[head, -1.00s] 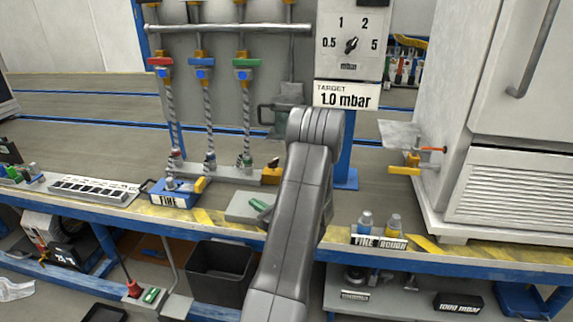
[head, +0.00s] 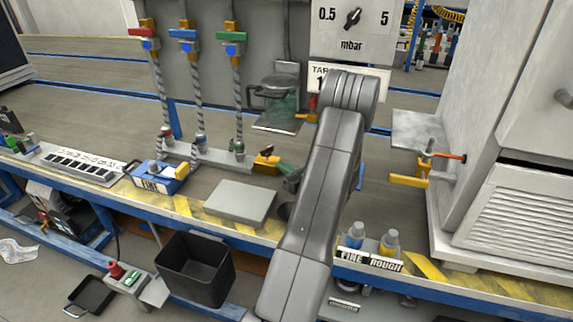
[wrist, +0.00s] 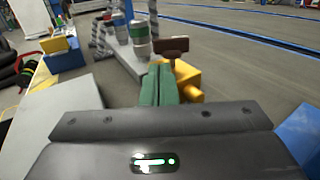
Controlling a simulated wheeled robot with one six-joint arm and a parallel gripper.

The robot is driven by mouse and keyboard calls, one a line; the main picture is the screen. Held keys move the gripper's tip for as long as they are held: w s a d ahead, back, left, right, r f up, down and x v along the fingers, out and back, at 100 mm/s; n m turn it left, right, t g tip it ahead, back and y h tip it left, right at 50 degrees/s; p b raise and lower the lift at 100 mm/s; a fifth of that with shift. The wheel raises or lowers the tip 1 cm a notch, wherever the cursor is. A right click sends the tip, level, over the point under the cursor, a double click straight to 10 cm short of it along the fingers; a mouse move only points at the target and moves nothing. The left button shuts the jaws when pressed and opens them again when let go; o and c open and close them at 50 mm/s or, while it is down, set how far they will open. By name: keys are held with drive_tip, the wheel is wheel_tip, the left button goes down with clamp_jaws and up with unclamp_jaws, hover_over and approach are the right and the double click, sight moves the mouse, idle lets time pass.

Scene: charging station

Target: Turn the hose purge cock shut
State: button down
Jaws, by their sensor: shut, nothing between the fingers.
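A small yellow cock (head: 264,162) sits at the right end of the grey hose base in the head view; I take it for the hose purge cock. In the wrist view its yellow body (wrist: 188,80) shows just right of and beyond my fingers. A brown bar handle (wrist: 171,44) stands on a short stem above it, lying across the picture. My gripper (wrist: 160,84) has green fingers closed together with nothing between them. It also shows in the head view (head: 292,179), close to the cock's right side. I cannot tell whether the fingers touch the cock.
Three hoses with red, blue and green top handles rise from the grey base (head: 208,155). A flat grey block (head: 240,202) lies in front. A blue FINE box (head: 158,176) stands left. FINE and ROUGH bottles (head: 370,240) and a cabinet with a yellow valve (head: 408,180) stand right.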

sight(264, 153)
drive_tip(key=b+x, duration=0.1)
drive_tip(key=x, duration=0.6)
drive_tip(key=shift+w+a, duration=0.2)
drive_tip(key=shift+w, duration=0.1)
drive_tip(key=shift+a+m+t+h, duration=0.15)
drive_tip(key=shift+m+t+h, duration=0.15)
drive_tip(key=shift+t+h, duration=0.15)
